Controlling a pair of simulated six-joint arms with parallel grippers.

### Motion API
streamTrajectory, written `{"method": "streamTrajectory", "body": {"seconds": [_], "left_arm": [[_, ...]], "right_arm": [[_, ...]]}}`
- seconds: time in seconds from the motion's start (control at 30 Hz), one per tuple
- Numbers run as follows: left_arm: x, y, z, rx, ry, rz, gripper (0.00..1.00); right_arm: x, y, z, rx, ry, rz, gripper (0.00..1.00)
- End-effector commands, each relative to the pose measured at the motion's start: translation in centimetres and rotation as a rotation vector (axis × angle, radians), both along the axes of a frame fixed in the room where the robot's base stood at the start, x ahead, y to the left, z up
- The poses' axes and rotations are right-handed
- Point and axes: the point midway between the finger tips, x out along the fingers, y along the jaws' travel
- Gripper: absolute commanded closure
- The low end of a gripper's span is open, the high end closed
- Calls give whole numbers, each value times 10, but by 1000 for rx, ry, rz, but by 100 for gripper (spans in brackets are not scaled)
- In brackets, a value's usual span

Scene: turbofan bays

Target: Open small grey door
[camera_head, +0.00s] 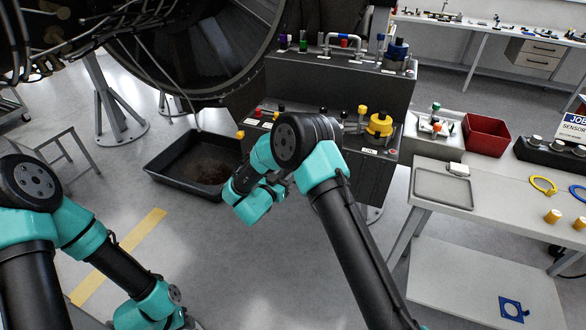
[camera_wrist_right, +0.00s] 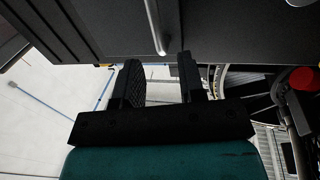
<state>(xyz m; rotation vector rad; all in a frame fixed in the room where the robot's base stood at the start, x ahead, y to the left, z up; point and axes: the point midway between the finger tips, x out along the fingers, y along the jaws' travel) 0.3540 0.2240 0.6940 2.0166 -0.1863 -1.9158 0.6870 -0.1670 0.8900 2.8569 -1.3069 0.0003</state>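In the right wrist view a dark grey panel (camera_wrist_right: 225,28) fills the top, with a slim metal bar handle (camera_wrist_right: 155,25) on it. It may be the small grey door; I cannot tell for sure. My right gripper (camera_wrist_right: 159,70) is open and empty, and the handle's lower end shows between its fingertips in the picture. Contact is not visible. In the head view my right arm reaches to the dark grey stepped cabinet (camera_head: 340,88) and hides part of its front; the fingers are hard to make out there. My left arm is at lower left, its fingers out of view.
A black tray (camera_head: 168,168) lies on the floor left of my right arm. Valves and a yellow knob (camera_head: 379,123) stand on the cabinet's lower step. A white table (camera_head: 480,200) and a red bin (camera_head: 486,134) are at right. The floor in front is clear.

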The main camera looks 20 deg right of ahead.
Motion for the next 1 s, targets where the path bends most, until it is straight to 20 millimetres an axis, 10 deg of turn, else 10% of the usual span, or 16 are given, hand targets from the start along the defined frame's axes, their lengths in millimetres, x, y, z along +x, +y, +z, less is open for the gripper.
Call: {"method": "streamTrajectory", "body": {"seconds": [0.7, 1.0], "left_arm": [[0, 0, 0, 0, 0, 0, 63], [0, 0, 0, 0, 0, 0, 63]], "right_arm": [[36, -41, 0, 0, 0, 1, 63], [36, -41, 0, 0, 0, 0, 90]]}}
